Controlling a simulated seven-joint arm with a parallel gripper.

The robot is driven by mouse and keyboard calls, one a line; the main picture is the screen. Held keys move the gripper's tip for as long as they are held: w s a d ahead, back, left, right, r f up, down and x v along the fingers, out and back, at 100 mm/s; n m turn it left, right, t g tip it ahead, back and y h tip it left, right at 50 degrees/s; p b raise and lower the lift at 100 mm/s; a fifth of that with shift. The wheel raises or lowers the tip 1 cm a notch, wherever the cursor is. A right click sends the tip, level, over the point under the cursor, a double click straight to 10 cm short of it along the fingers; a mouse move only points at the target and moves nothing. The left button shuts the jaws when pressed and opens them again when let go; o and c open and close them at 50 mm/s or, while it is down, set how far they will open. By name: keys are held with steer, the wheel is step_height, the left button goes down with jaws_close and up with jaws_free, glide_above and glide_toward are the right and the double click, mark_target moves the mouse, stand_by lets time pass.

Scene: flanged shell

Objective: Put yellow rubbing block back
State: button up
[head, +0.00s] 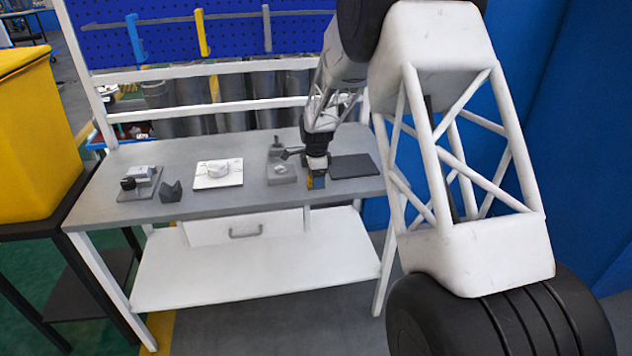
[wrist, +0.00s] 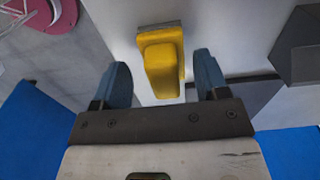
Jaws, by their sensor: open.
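The yellow rubbing block (wrist: 163,68) has a grey strip along its far end in the wrist view. It lies in the gap between the two blue-grey fingers of my gripper (wrist: 161,80), with space showing on both sides. My gripper is open and not closed on it. In the head view my gripper (head: 317,178) is low over the front right part of the workbench. A small yellow patch of the block (head: 310,183) shows beside the fingers there; the rest is hidden.
A dark flat mat (head: 355,166) lies right of my gripper. A grey fixture (head: 281,172) stands close on its left. Farther left are a white plate (head: 206,182) bearing a round part, a dark notched block (head: 171,191) and a small device (head: 140,183). The bench's front edge is near.

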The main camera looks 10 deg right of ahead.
step_height(320, 180, up, 10)
steer(key=shift+w+r, duration=0.15)
stand_by(0.3)
stand_by(0.4)
steer(key=s+r+n, duration=0.3)
steer(key=s+r, duration=0.2)
steer(key=s, duration=0.3)
steer(key=s+r+n+t, duration=0.1)
steer(key=s+r+n, duration=0.1)
steer(key=s+r, duration=0.5)
steer(key=s+r+n, duration=0.3)
steer(key=s, duration=0.7)
steer(key=s+f+n+t, duration=0.1)
steer(key=s+n, duration=0.8)
steer(key=s, duration=2)
steer(key=shift+s+d+f+n+t, duration=0.25)
steer(key=shift+d+f+n+t, duration=0.15)
steer(key=shift+d, duration=0.05)
